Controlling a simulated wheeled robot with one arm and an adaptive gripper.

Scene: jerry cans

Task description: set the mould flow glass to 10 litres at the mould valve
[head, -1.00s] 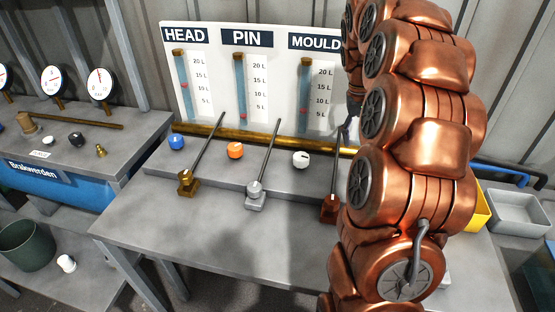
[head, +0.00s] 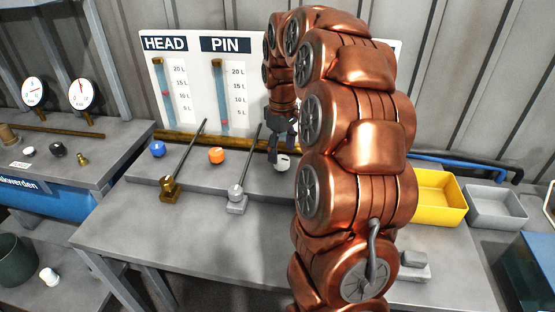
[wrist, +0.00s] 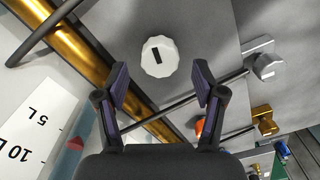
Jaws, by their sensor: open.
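My gripper (head: 281,148) is open and points down above the white mould valve knob (head: 283,163). In the wrist view the white knob (wrist: 159,57), with a dark slot mark, shows between and beyond the open fingers (wrist: 160,85). The fingers are apart from it in that picture. The mould flow glass and its label are hidden behind my arm in the head view. In the wrist view part of a white scale board (wrist: 35,125) shows 5 L and 10 L, with a red pointer (wrist: 75,144) beside it. The level is too cut off to read.
The pin glass (head: 220,95) and head glass (head: 164,92) stand left. An orange knob (head: 216,155), a blue knob (head: 157,149), a grey lever (head: 238,198) and a brass lever (head: 170,185) sit near. A brass pipe (head: 190,139) runs behind. A yellow bin (head: 437,200) stands right.

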